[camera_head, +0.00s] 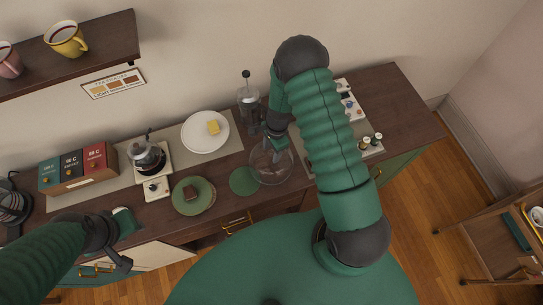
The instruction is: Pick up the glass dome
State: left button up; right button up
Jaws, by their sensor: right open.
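The glass dome (266,172) is clear and stands on the dark wooden counter, beside a round green mat (242,181). My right gripper (277,145) is open and sits right over the top of the dome, hiding its upper part. I cannot tell whether the fingers touch it. My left gripper (118,262) is at the lower left, in front of the counter's edge and away from the dome. Its fingers are too unclear to tell whether they are open.
A French press (248,98) stands just behind the dome. A white plate with butter (213,128), a green plate with a brown piece (191,193) and a coffee pot (147,157) are to the left. Small jars (365,142) stand to the right, beyond my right arm.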

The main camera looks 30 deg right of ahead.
jog(key=shift+a+r, duration=0.1)
jog(key=shift+a, duration=0.15)
jog(key=c, duration=0.6)
jog(key=shift+d, duration=0.15)
jog(key=c, duration=0.4)
jog(key=shift+s+d, duration=0.1)
jog(key=shift+d, duration=0.1)
grip_shut()
jog(key=shift+a, duration=0.15)
